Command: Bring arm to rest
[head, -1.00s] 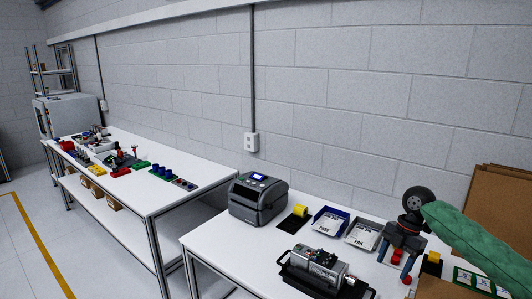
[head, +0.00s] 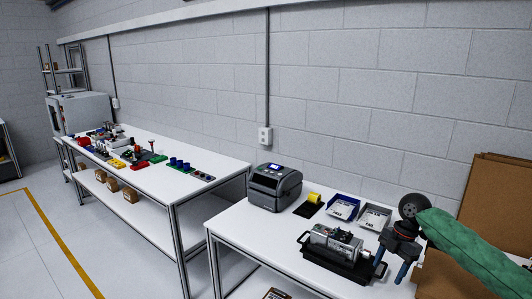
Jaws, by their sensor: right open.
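My right arm, in a green sleeve, comes in from the right edge of the head view. Its gripper (head: 391,266) points down over the right part of the near white table (head: 240,235). The two blue fingers are apart with nothing between them. The gripper is just right of a grey motor-like servo unit (head: 338,240) in a black tray (head: 318,266); whether it touches the tray's right end I cannot tell. My left gripper is out of view.
A grey label printer (head: 274,188), a yellow roll (head: 314,198), a blue bin (head: 343,207) and a grey bin (head: 374,217) stand along the table's back. Cardboard (head: 497,205) leans at the right. A second table (head: 215,166) on the left holds several coloured parts.

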